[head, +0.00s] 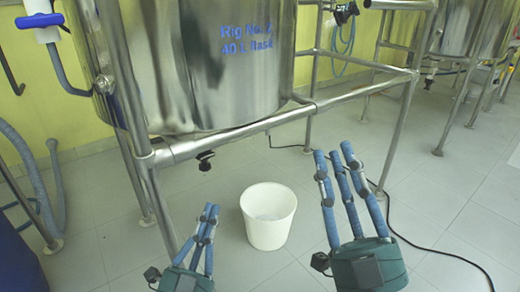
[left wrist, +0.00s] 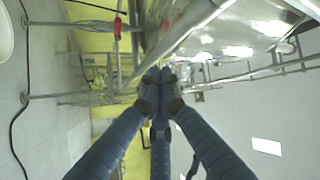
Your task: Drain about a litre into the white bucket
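The white bucket (head: 268,229) stands upright on the floor in the head view. I cannot make out any liquid in it. The steel vessel (head: 183,75) marked Rig No. 2 hangs in a tubular frame behind it. A small black drain valve (head: 205,160) shows under the vessel, behind and left of the bucket. My left gripper (head: 211,209) is in front of the frame, left of the bucket. Its fingertips come together in the left wrist view (left wrist: 161,76), with nothing seen between them. My right gripper (head: 332,153) is right of the bucket, its fingers apart and empty.
The frame's front rail (head: 235,134) and near leg (head: 150,195) stand close to my left gripper. A black cable (head: 430,247) runs over the floor at the right. A second rig (head: 445,30) stands at the back right. Blue hoses (head: 40,185) are at the left.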

